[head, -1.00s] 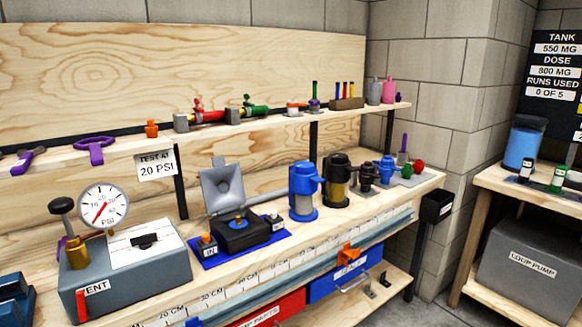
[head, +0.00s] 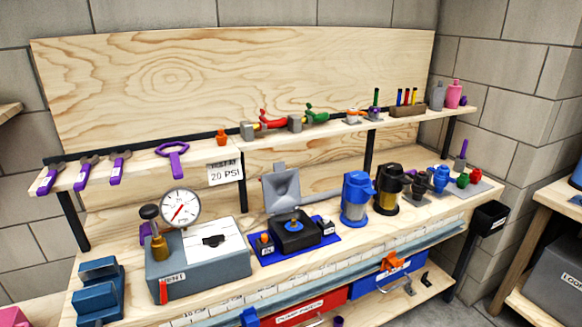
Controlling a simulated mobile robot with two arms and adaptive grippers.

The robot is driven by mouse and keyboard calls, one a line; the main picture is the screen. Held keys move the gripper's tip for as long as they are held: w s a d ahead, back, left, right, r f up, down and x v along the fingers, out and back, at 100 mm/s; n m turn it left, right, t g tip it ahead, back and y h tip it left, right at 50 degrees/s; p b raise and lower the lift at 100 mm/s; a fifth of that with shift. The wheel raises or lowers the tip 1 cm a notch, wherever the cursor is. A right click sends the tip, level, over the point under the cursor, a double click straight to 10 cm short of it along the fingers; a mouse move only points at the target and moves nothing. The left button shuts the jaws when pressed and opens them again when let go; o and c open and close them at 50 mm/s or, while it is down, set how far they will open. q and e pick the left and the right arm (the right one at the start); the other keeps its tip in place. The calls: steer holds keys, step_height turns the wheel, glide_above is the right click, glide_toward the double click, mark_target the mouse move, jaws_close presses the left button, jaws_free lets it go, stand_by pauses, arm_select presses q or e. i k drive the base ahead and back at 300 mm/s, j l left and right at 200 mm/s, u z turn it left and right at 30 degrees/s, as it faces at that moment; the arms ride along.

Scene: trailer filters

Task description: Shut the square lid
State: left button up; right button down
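The square lid (head: 282,188) is grey and stands open, tilted up at the back of a black square housing (head: 296,238). A blue round part with a small knob (head: 293,225) shows inside the open housing. The housing sits on a blue mat (head: 268,257) on the workbench, between the grey gauge box and a blue canister. Neither of my grippers is in the head view.
A grey box (head: 205,269) with a pressure gauge (head: 180,208) stands left of the housing. A blue canister (head: 356,198) and a black canister (head: 388,190) stand to the right. A shelf (head: 340,131) with tools runs above. A blue vise (head: 99,290) is at the bench's left end.

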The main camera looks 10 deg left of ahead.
mark_target(281, 192)
steer(key=j, duration=0.3)
steer(key=i+j+z, duration=0.1)
steer(key=j+z, duration=0.8)
steer(key=j, duration=0.25)
